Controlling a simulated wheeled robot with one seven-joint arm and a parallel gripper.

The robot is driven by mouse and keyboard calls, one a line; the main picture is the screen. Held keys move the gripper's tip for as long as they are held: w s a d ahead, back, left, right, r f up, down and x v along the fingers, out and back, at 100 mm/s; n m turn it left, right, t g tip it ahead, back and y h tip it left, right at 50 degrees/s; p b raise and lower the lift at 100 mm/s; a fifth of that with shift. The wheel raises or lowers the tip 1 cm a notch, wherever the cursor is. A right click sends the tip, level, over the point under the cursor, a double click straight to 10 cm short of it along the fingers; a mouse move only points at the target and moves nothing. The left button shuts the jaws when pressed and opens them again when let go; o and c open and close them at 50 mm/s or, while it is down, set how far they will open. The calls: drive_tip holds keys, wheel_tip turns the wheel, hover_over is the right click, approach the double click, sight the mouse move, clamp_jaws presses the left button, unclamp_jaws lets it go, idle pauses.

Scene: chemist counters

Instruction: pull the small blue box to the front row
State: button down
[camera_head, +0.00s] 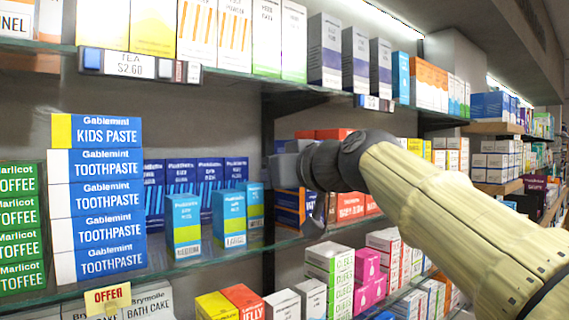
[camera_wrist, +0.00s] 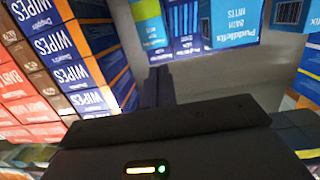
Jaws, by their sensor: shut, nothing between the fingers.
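Several light blue boxes with green lower parts stand on the middle glass shelf in the head view. Two stand forward: the left one (camera_head: 183,228) and the middle one (camera_head: 229,219). A third, small light blue box (camera_head: 254,204) sits a little further back at the right. The wrist view shows what looks like this third box (camera_wrist: 150,25) at top, left of a light blue "bath mitts" box (camera_wrist: 231,23). My gripper (camera_head: 275,170) is at the right of these boxes, above the shelf, shut and empty. Its dark fingers (camera_wrist: 158,86) point toward the boxes, apart from them.
Dark blue boxes (camera_head: 209,174) line the back. A tall stack of toothpaste boxes (camera_head: 110,200) stands left. Wipes boxes (camera_wrist: 60,50) stand close beside my gripper. The upper shelf (camera_head: 225,75) is overhead. Bare shelf shows in front of the light blue boxes.

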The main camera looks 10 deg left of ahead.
sight(255, 184)
drive_tip(key=p+x, duration=0.1)
drive_tip(key=x, duration=0.1)
drive_tip(key=r+p+x, duration=0.1)
drive_tip(key=p+x, duration=0.1)
drive_tip(key=x, duration=0.1)
drive_tip(key=p+x, duration=0.2)
drive_tip(key=shift+w+a+r, duration=0.15)
drive_tip(key=shift+w+r, duration=0.05)
drive_tip(key=shift+w, duration=0.15)
drive_tip(key=shift+w+f, duration=0.15)
drive_tip(key=shift+f, duration=0.7)
drive_tip(key=shift+f+b, duration=0.2)
drive_tip(key=shift+b, duration=0.35)
drive_tip(key=shift+s, duration=0.2)
